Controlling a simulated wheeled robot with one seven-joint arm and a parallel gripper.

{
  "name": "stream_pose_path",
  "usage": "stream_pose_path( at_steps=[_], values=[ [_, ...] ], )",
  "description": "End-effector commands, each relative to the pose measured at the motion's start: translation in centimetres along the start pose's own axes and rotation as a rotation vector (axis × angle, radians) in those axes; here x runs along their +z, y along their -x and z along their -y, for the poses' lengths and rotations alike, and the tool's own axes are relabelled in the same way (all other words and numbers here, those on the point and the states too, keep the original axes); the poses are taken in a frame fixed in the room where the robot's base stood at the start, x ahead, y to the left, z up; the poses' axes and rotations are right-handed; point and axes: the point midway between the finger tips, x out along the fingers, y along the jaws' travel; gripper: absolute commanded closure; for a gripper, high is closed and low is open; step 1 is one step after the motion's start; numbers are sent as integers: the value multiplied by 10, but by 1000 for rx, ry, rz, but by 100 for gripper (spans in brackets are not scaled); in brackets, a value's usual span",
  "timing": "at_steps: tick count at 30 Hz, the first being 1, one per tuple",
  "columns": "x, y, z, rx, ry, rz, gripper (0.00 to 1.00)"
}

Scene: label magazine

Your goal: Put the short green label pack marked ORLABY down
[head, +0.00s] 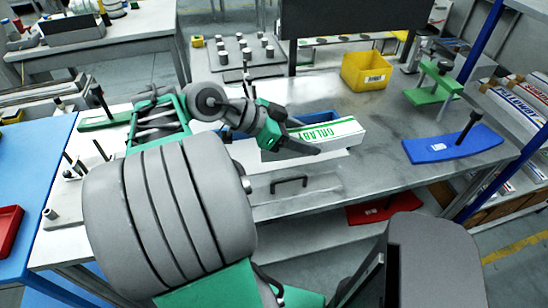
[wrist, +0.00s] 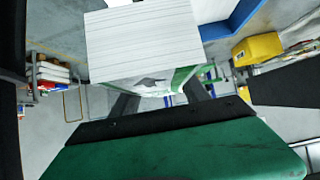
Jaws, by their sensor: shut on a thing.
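The ORLABY label pack (head: 338,131), white with green lettering and a green edge, is in my gripper (head: 300,142). In the wrist view the pack (wrist: 145,42) shows its white layered end, between my gripper's two dark fingers. My gripper is shut on it. In the head view the pack lies nearly level over the metal workbench (head: 380,135), in front of a blue tray (head: 312,118). I cannot tell whether its underside touches anything. My arm hides part of the pack's left end and the bench near it.
A yellow bin (head: 366,71) stands behind. A blue plate with a black post (head: 452,145) and a green stand (head: 434,84) are to the right. A metal plate with several pegs (head: 242,55) is at the back. Bare bench lies right of the pack.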

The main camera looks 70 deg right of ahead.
Motion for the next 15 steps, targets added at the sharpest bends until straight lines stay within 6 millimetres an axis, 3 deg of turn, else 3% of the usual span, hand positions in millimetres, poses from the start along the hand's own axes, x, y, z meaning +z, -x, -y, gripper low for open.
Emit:
stream_pose_path(
  at_steps=[3, 8, 15],
  values=[
    [18, -13, 0, -1, -1, -1, 100],
    [23, -15, 8, 1, 0, -1, 100],
    [49, -22, 70, 3, 4, -2, 100]
  ],
)
